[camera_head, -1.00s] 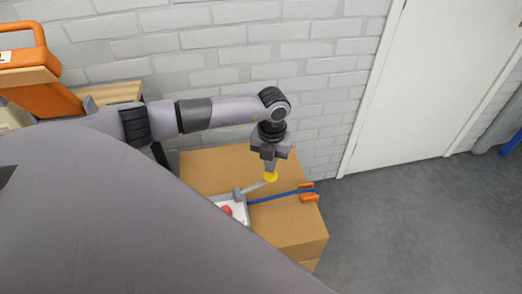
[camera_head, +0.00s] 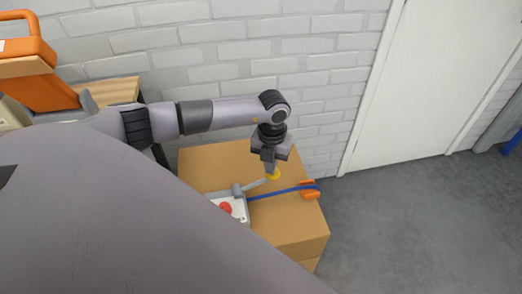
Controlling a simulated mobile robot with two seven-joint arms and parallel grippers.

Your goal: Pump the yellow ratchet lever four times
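The ratchet lever is a short grey bar (camera_head: 256,184) with a yellow knob (camera_head: 274,175) at its far end. It sits on a small ratchet unit with a pale plate and a red round part (camera_head: 226,208), on top of a cardboard box. My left gripper (camera_head: 270,168) points down right at the knob and partly covers it. Its fingers are too small to tell whether they are open or shut on the knob. A blue strap (camera_head: 275,192) runs from the unit to an orange piece (camera_head: 309,189) at the box edge. My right gripper is out of view.
The cardboard box (camera_head: 205,165) stands by a white brick wall. My arm hides its front left part. An orange case (camera_head: 38,95) and a wooden surface (camera_head: 112,91) are at the left. A white door (camera_head: 425,85) and open grey floor (camera_head: 420,230) lie to the right.

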